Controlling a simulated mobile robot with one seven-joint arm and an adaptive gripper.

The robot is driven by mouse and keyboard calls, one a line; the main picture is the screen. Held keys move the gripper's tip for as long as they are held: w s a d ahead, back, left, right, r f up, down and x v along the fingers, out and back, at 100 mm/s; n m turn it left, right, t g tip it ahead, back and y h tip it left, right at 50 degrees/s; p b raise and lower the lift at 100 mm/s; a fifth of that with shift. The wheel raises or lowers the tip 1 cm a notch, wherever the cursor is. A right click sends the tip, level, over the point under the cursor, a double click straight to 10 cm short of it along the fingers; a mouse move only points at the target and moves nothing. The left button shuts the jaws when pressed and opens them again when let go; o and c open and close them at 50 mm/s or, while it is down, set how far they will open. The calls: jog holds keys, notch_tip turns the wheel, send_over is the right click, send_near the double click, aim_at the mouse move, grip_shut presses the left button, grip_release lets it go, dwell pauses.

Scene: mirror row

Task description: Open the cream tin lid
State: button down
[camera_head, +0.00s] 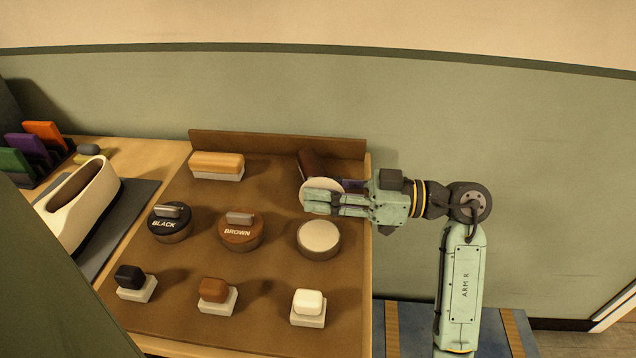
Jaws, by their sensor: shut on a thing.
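The cream tin (318,240) stands at the right of the row of tins on the brown board. Its round top shows a plain pale cream surface inside a thin rim, with no knob or label. A pale round lid (318,184) is held off the tin, behind it in the picture. My gripper (312,203) comes in from the right and is shut on this lid. Its fingers cover the lid's lower part, so the knob and any lettering are hidden. The lid and the tin appear apart.
The BLACK tin (170,223) and BROWN tin (240,231) have their knobbed lids on. Black, brown and white small blocks (308,304) stand in front. A wooden-backed brush (217,164) lies behind. A dark brown object (310,162) is partly hidden behind the lid. A white shoe (85,200) stands left.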

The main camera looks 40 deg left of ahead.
jog(key=shift+w+m, duration=0.3)
jog(key=shift+w, duration=0.05)
jog(key=c, duration=1.6)
grip_release()
jog(key=shift+a+f, duration=0.1)
jog(key=shift+o, duration=0.8)
jog(key=v, duration=1.2)
jog(key=shift+s, duration=0.15)
